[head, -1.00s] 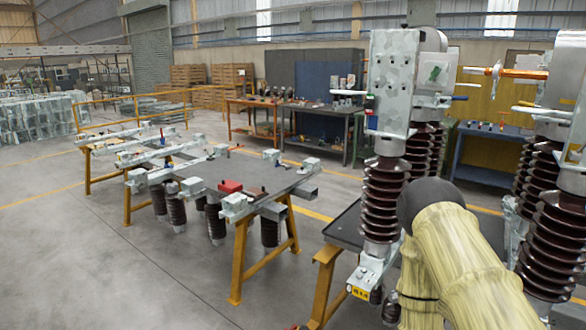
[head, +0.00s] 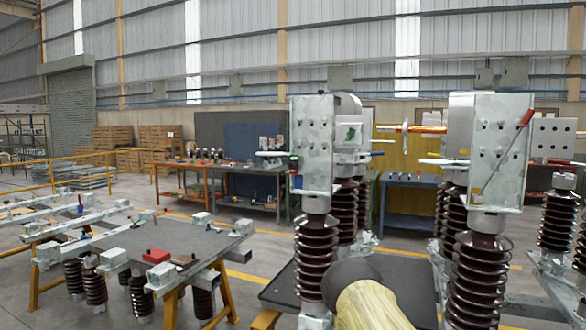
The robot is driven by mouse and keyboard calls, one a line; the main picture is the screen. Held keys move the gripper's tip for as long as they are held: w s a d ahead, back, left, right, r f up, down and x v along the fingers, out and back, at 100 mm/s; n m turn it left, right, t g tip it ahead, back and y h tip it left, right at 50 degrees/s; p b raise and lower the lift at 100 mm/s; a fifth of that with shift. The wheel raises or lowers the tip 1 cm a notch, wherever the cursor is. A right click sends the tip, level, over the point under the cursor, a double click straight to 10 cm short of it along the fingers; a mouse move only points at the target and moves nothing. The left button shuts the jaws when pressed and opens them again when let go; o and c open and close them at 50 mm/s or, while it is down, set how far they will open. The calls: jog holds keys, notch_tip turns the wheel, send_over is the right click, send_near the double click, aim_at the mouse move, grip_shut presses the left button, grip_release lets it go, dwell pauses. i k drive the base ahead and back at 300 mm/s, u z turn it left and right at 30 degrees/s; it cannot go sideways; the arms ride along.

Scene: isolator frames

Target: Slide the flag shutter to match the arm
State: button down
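A small green mark (head: 350,134) shows on a pale metal box behind the nearer upright plate (head: 312,150) of the isolator; it may be the flag, but I cannot tell its shutter. An orange rod (head: 410,129) lies level between the two insulator stacks. A lever with a red handle (head: 525,118) slants across the right plate (head: 490,150). I cannot tell which of these is the arm the task names. My own arm, in a yellow sleeve with a dark joint, rises at the bottom centre, in front of the isolator's table. My gripper is not in view.
Brown ribbed insulators (head: 316,262) carry the plates. A dark table (head: 280,290) stands beneath. Workbenches (head: 240,170) line the back. Open floor (head: 90,312) shows at lower left.

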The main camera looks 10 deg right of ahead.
aim_at(293, 164)
jog(key=z, duration=0.05)
jog(key=k, duration=0.55)
jog(key=z, duration=0.5)
jog(key=i, duration=1.5)
jog(key=z, duration=0.15)
